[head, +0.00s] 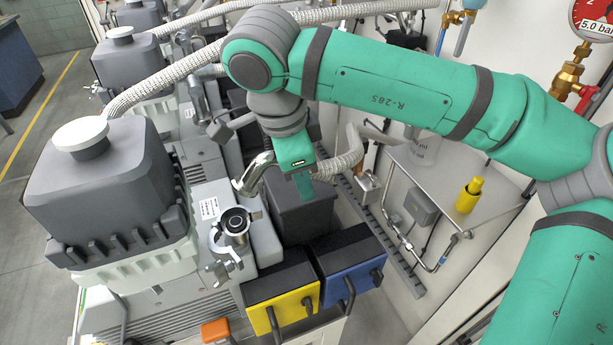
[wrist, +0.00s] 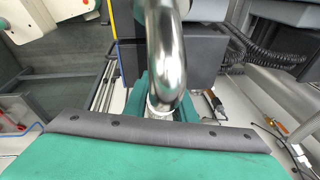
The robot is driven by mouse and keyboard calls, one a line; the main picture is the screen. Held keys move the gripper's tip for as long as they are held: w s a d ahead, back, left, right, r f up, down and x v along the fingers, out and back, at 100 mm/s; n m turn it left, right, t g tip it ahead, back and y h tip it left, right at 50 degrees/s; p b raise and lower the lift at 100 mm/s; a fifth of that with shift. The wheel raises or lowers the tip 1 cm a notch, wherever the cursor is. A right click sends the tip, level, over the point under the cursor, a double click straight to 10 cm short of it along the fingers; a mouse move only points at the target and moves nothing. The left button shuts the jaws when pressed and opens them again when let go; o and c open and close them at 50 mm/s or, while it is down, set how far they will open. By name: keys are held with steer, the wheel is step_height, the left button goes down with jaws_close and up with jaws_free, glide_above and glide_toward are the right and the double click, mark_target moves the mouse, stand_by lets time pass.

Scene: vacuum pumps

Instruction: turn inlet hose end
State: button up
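The inlet hose end is a shiny metal elbow (head: 254,172), with its open mouth turned down to the left. A braided hose (head: 345,157) continues from it on the right side of my gripper (head: 304,183). In the wrist view the elbow (wrist: 166,55) arches up through the middle, and its pale collar sits between my gripper's green fingers (wrist: 158,106). The fingers appear closed around it; the contact itself is partly hidden. The round pump inlet port (head: 236,222) is open, with clamps around it, below the elbow's mouth and apart from it.
A grey pump housing with a white cap (head: 82,135) stands left of the port. Yellow (head: 284,298) and blue (head: 350,277) boxes with handles stand in front. A grey ledge (head: 470,175) with a yellow cylinder (head: 469,195) is at right. Other pumps and hoses stand behind.

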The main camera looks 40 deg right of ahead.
steer(key=o, duration=0.4)
steer(key=shift+r, duration=0.15)
steer(key=shift+v, duration=0.85)
steer(key=shift+v, duration=3)
